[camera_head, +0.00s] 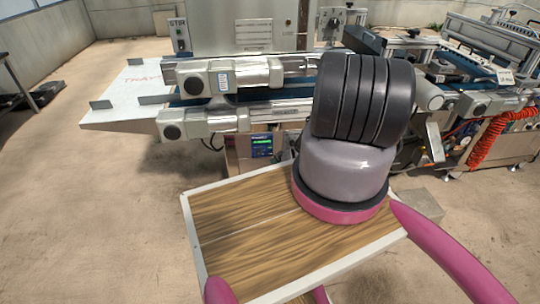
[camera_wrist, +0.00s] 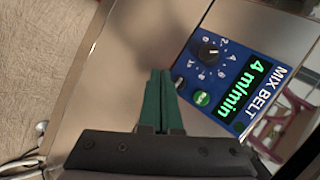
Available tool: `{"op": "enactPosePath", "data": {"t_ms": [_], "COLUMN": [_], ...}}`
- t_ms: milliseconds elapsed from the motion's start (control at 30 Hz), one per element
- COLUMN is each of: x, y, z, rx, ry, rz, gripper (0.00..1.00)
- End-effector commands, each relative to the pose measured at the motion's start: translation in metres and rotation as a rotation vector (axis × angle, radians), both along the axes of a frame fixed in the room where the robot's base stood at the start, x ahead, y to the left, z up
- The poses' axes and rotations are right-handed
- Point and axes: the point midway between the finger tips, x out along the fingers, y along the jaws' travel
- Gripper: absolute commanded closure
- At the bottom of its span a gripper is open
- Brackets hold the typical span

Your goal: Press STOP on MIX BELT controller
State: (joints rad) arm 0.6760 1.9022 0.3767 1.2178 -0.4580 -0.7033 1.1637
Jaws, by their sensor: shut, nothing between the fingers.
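The MIX BELT controller shows in the wrist view as a blue panel (camera_wrist: 232,75) on a shiny metal box. Its green display (camera_wrist: 255,83) reads 4 m/min. A black knob (camera_wrist: 207,50) with a number scale and a lit green button (camera_wrist: 202,98) are on the panel. Another small round control (camera_wrist: 179,82) sits at the panel's near edge, partly behind the fingers; its label is not readable. My gripper (camera_wrist: 160,76) is shut and empty, its green fingertips just left of the panel in the picture. Contact cannot be told. In the head view the controller (camera_head: 262,147) is small, and my arm hides the gripper.
The seeder line with its belt motors (camera_head: 215,78) stands behind the controller. A white tray table (camera_head: 125,85) is at the left. A red coiled hose (camera_head: 490,138) hangs at the right. Open floor (camera_head: 100,220) lies at the left.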

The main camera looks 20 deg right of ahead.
Motion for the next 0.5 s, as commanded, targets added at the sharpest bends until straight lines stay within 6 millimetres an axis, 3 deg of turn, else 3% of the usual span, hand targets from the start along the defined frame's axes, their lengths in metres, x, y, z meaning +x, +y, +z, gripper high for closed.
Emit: {"op": "enactPosePath", "data": {"t_ms": [200,500], "x": [-0.017,-0.019], "y": [0.005,0.006], "z": [0.0,0.0], "rx": [0.0,0.0], "ry": [0.001,0.001], "rz": [-0.001,0.0], "gripper": [1.0,1.0]}}
